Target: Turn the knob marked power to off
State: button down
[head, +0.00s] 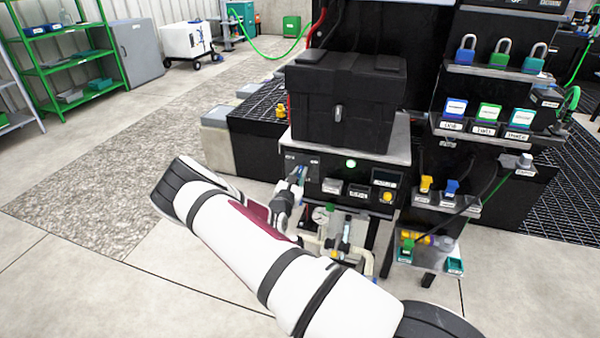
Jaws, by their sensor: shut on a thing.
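The black control panel (320,172) is on the front of the bench below a black case. It has a lit green lamp (351,163), small labels and displays, and a yellow knob or button (387,197) at its right. My gripper (299,176) is at the panel's left end, shut on a small part there, which appears to be the power knob. The fingers largely hide that knob, so its mark and its setting cannot be read. My white arm comes in from the lower right and covers the area below the panel's left side.
The black case (345,105) stands on the bench above the panel. Pipes and a gauge (320,214) are below it. At the right a rack holds padlocks (500,52), tags (489,113) and small bins (455,266). Open floor (60,265) lies to the left.

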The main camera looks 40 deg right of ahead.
jog(key=n+p, duration=0.1)
jog(key=n, duration=0.5)
jog(key=shift+w+a+n, duration=0.1)
jog(key=shift+n, duration=0.2)
jog(key=n, duration=0.5)
jog(key=shift+w+a+f, duration=0.1)
jog(key=shift+f, duration=0.1)
jog(key=c, duration=1.6)
grip_release()
jog(key=shift+r, duration=0.1)
jog(key=v, duration=1.2)
